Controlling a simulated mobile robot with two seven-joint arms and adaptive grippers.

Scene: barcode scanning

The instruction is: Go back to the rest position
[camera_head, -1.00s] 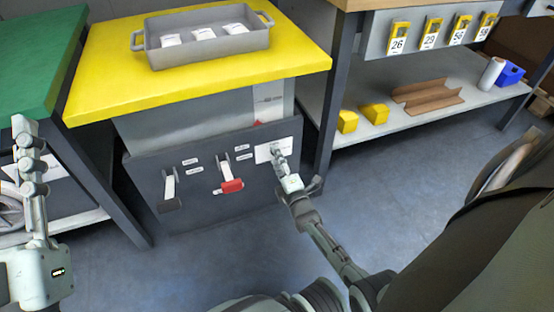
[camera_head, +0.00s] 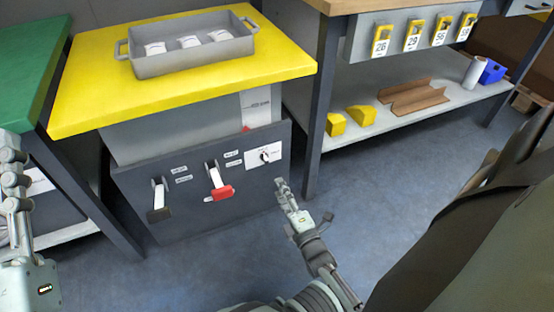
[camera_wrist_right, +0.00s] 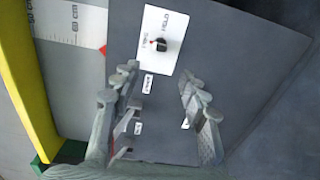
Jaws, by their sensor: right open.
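My right gripper (camera_head: 281,184) is open and empty in front of the dark grey panel (camera_head: 230,215). It is apart from the black knob (camera_head: 264,156) on the white plate, below and right of it in the head view. In the right wrist view, the open fingers (camera_wrist_right: 158,76) are spread before the panel, and the knob (camera_wrist_right: 160,44) shows beyond the fingertips. My left gripper (camera_head: 12,165) is cut off by the left edge of the head view, and its opening does not show clearly.
A grey tray (camera_head: 180,66) with white packets stands on the yellow tabletop (camera_head: 85,100). A shelf (camera_head: 400,118) with yellow pieces is at right. Floor (camera_head: 215,265) is clear below the panel.

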